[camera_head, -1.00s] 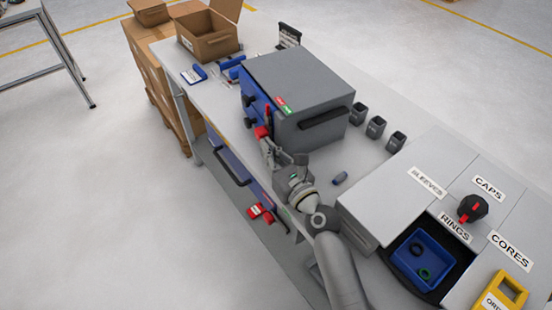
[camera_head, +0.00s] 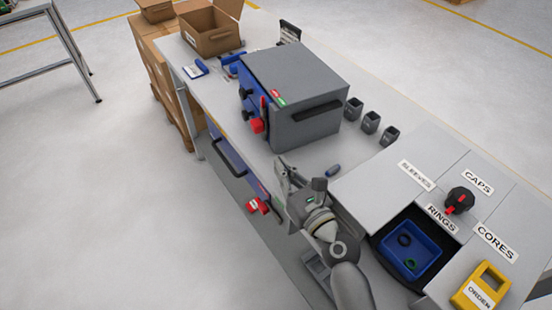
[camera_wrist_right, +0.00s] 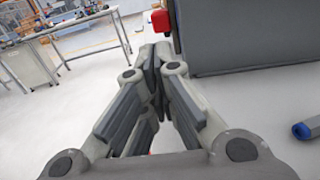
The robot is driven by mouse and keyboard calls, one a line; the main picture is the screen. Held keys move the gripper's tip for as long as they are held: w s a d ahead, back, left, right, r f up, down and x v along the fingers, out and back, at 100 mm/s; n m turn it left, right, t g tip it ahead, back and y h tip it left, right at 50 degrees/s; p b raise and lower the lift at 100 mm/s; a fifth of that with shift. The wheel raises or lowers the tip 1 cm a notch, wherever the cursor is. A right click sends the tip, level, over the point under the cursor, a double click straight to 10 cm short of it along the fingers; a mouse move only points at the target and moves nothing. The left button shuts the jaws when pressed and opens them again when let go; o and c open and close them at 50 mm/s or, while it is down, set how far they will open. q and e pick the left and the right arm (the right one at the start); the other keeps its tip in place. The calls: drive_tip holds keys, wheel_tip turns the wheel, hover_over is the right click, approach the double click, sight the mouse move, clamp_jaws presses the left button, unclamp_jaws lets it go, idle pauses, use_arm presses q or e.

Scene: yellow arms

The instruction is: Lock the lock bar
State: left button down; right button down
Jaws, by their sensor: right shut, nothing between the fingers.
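The grey box (camera_head: 295,82) stands on the workbench with a blue front face (camera_head: 248,98) that carries black knobs. A red bar (camera_head: 264,104) stands upright on that face near its right edge, with a red block (camera_head: 257,126) at its lower end. The red block also shows at the top of the right wrist view (camera_wrist_right: 160,20). My right gripper (camera_head: 280,164) is shut and empty, in front of the box and apart from the red block. Its closed fingertips (camera_wrist_right: 154,62) show in the right wrist view. My left gripper is not in view.
A black handle (camera_head: 318,111) is on the box's right side, with several small dark cups (camera_head: 371,122) beyond. A blue tray (camera_head: 410,258) sits at the right. A red object (camera_head: 257,205) is at the bench's front.

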drive_tip(key=shift+v, duration=2.15)
